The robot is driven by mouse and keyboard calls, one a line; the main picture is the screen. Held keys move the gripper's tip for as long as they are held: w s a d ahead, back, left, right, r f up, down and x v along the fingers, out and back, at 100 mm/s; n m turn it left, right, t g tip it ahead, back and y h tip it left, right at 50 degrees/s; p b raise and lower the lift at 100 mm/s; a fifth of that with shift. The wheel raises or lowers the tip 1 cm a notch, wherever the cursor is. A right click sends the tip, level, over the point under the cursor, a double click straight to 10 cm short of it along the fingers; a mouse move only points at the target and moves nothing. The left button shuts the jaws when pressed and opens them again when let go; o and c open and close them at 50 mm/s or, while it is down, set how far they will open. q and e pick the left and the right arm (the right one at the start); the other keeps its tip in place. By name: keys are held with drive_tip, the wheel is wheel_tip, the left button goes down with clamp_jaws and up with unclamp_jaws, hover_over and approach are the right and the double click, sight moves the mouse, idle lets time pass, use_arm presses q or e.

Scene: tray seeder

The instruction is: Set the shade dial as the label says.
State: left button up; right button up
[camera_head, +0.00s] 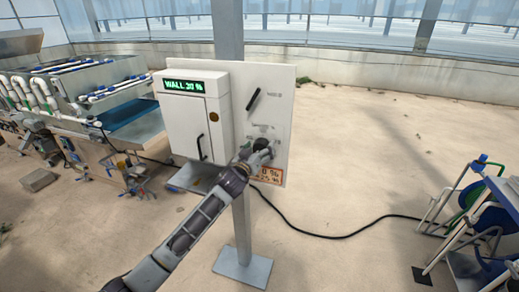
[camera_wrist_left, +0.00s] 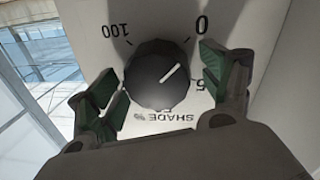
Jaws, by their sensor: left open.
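The shade dial (camera_wrist_left: 157,76) is a round black knob with a white pointer line, on a white panel. The lettering "SHADE %", "100" and "0" appears upside down around it. The pointer aims at the picture's upper right, between "0" and a partly hidden mark ending in 5. My left gripper (camera_wrist_left: 160,88) is open, with its green-padded fingers on either side of the dial; contact is unclear. In the head view, my left gripper (camera_head: 259,151) is at the panel and largely covers the dial. An orange label (camera_head: 270,175) below is partly hidden; its full text cannot be read.
The panel (camera_head: 282,100) stands on a post and carries a white box (camera_head: 190,125) with a green display reading "WALL 30 %". A black slanted handle (camera_head: 253,99) sits above the dial. A black cable (camera_head: 340,236) crosses the floor. A bench with pipes is at left, blue-framed equipment at right.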

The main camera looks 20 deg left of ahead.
use_arm(q)
drive_tip(key=shift+c, duration=0.4)
drive_tip(key=c, duration=1)
drive_tip(key=shift+o, duration=0.2)
use_arm(e)
drive_tip(key=shift+a, duration=0.3)
use_arm(q)
drive_tip(key=shift+m, duration=0.3)
use_arm(e)
drive_tip(key=shift+r, duration=0.25)
use_arm(q)
drive_tip(key=m+p, duration=0.2)
drive_tip(key=m, duration=0.1)
drive_tip(key=shift+r+p, duration=0.15)
drive_tip(key=shift+p, duration=0.2)
drive_tip(key=m+p, duration=0.1)
drive_tip(key=m, duration=0.1)
drive_tip(key=shift+d+m+p, duration=0.1)
drive_tip(key=shift+m+p, duration=0.2)
drive_tip(key=m+p, duration=0.1)
drive_tip(key=m, duration=0.2)
drive_tip(key=shift+g+y+p, duration=0.3)
drive_tip(key=shift+y+p, duration=0.05)
drive_tip(key=shift+y, duration=0.05)
drive_tip(key=shift+d+m+p, duration=0.1)
drive_tip(key=shift+m+p, duration=0.5)
drive_tip(key=shift+m, duration=1.1)
use_arm(e)
wheel_tip(320, 180, up, 7)
drive_tip(key=shift+f, duration=0.1)
